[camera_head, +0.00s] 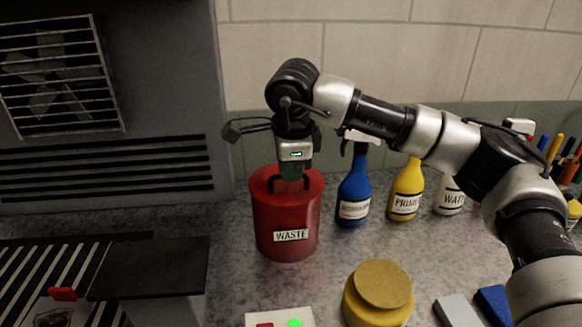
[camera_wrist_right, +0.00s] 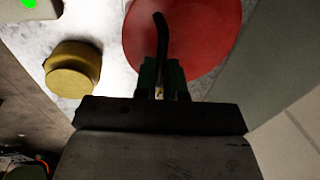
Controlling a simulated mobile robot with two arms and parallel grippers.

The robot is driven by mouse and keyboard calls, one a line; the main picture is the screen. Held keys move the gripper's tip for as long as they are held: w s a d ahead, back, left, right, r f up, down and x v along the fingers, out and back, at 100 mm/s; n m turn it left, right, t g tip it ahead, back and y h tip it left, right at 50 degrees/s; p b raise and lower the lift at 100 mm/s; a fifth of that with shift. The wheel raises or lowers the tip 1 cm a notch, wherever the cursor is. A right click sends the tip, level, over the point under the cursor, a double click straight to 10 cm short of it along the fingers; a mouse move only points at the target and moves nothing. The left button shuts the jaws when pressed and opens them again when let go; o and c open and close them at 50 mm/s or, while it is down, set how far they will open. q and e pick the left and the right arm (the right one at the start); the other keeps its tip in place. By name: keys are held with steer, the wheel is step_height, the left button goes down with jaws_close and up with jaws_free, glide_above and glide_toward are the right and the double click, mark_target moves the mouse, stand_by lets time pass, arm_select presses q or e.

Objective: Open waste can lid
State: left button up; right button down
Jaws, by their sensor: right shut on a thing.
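The red waste can (camera_head: 287,222) with a WASTE label stands upright on the grey counter, left of the spray bottles in the head view. Its red lid (camera_wrist_right: 200,30) fills the upper middle of the right wrist view. A dark curved lid handle (camera_wrist_right: 161,35) rises between the fingers there. My right gripper (camera_head: 291,180) points down at the top of the can and is shut on the handle. The lid appears seated on the can, though the gripper partly hides the can's top. My left gripper is not in view.
A blue spray bottle (camera_head: 353,190), a yellow bottle (camera_head: 405,192) and a white bottle (camera_head: 449,197) stand to the right. A yellow round container (camera_head: 378,296) sits in front. A panel with a green light (camera_head: 280,318) is at the front edge. A grey vented cabinet (camera_head: 110,100) stands left.

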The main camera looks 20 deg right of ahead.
steer(key=shift+w+d+r+p, duration=0.1)
steer(key=shift+w+r+p, duration=0.25)
steer(key=shift+r, duration=0.5)
steer(key=w+r, duration=0.1)
steer(key=w+r+p, duration=0.1)
steer(key=r, duration=0.1)
steer(key=shift+d, duration=0.2)
steer(key=shift+w+d+r+p, duration=0.15)
steer(key=shift+w+r+p, duration=0.25)
steer(key=shift+w+p, duration=0.3)
steer(key=shift+w+d+r+p, duration=0.1)
steer(key=shift+w+r+p, duration=0.25)
steer(key=shift+w+p, duration=0.3)
